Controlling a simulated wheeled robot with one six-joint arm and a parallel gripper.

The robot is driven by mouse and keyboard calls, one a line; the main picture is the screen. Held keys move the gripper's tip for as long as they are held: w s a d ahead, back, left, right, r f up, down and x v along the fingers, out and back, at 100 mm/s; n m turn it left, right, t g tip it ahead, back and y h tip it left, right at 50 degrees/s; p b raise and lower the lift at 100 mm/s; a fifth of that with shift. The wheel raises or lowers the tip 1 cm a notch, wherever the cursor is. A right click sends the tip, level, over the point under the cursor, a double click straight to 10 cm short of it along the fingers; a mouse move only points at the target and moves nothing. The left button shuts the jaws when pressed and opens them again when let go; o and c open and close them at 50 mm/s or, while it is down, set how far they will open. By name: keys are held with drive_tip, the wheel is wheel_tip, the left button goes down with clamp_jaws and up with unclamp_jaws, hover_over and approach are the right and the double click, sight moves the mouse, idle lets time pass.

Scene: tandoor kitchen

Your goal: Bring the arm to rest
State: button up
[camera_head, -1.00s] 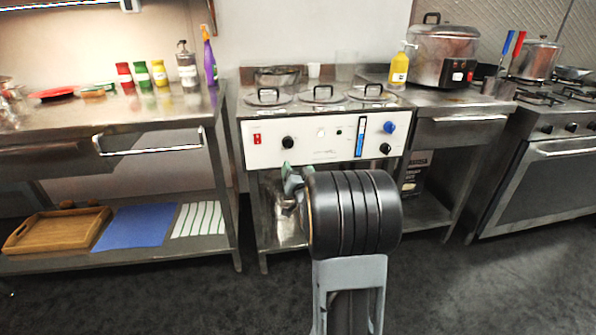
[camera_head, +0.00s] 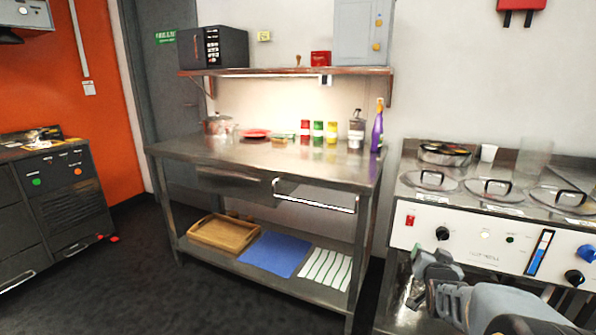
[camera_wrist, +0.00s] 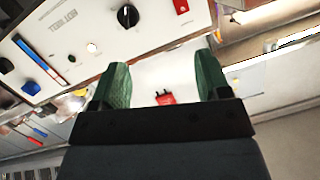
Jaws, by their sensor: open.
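My gripper (camera_head: 432,278) is at the lower right in the head view, in front of the white control panel of the steel warmer (camera_head: 490,245). In the wrist view my gripper (camera_wrist: 160,85) shows its two green-padded fingers apart, with nothing between them touching. The panel with its black knob (camera_wrist: 128,17) and red switch (camera_wrist: 181,6) fills the top left of that tilted view. My forearm runs out at the lower right of the head view.
A steel table (camera_head: 250,160) stands left of the warmer, with bottles and a red plate on top. Its lower shelf holds a wooden tray (camera_head: 224,234), a blue mat (camera_head: 274,254) and a striped cloth (camera_head: 325,269). Dark floor (camera_head: 130,290) is clear at left.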

drive_tip(key=s+a+r+n+g+y+p, duration=0.3)
drive_tip(key=s+a+r+g+p, duration=0.3)
drive_tip(key=a+r+p, duration=0.45)
drive_tip(key=s+a+r+n+g+y+p, duration=0.1)
drive_tip(key=s+a+r+n+g+p, duration=0.1)
drive_tip(key=s+a+r+p, duration=0.2)
drive_tip(key=s+a+r+n+g+y+p, duration=0.1)
drive_tip(key=s+a+r+p, duration=0.3)
drive_tip(key=s, duration=0.6)
drive_tip(key=shift+s+a+n+g+p, duration=0.3)
drive_tip(key=shift+n+g+p, duration=0.1)
drive_tip(key=shift+g+p, duration=0.45)
drive_tip(key=shift+r, duration=0.15)
